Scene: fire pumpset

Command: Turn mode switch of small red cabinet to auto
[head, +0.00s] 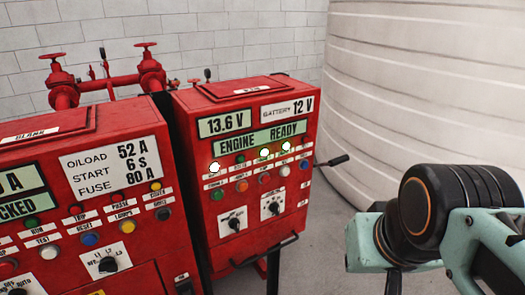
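The small red cabinet (245,180) stands in the middle of the head view, with displays reading 13.6 V, ENGINE READY and BATTERY 12 V. Its lower front carries two black rotary switches on white plates, a left one (233,222) and a right one (273,207). Their plate labels are too small to read, so I cannot tell which is the mode switch or where it points. My arm reaches in at the right, well apart from the cabinet. Its end runs off the bottom edge, and my gripper's fingers are not visible.
A larger red cabinet (85,215) stands close on the left, with its own rotary switch (107,263). A black lever (333,161) sticks out from the small cabinet's right side. A handle bar (265,252) runs below its switches. Bare floor (320,245) lies between cabinet and arm.

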